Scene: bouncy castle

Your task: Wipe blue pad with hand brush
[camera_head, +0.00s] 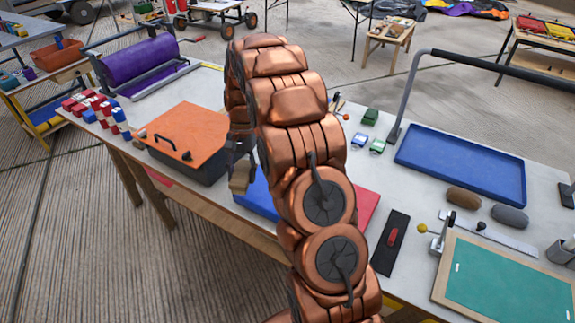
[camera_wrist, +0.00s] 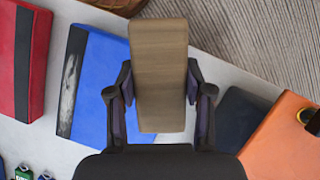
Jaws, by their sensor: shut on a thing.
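My gripper (camera_head: 238,158) is shut on the hand brush (camera_head: 239,185), of which a flat brown wooden back shows. In the wrist view the gripper (camera_wrist: 159,95) has a finger on each long side of the brush (camera_wrist: 160,60). The bristles are hidden. The blue pad (camera_head: 257,196) lies on the table, partly behind my arm. In the wrist view the blue pad (camera_wrist: 98,85) lies left of the brush and partly under it in the picture. It has a dark strip with a greyish-white smear along its left side. I cannot tell whether brush and pad touch.
A dark box with an orange lid (camera_head: 185,133) stands left of the gripper. A red pad (camera_head: 368,205) lies right of the blue pad. Red, white and blue cans (camera_head: 100,108), a blue tray (camera_head: 462,165) and a green board (camera_head: 510,285) share the table (camera_head: 222,205).

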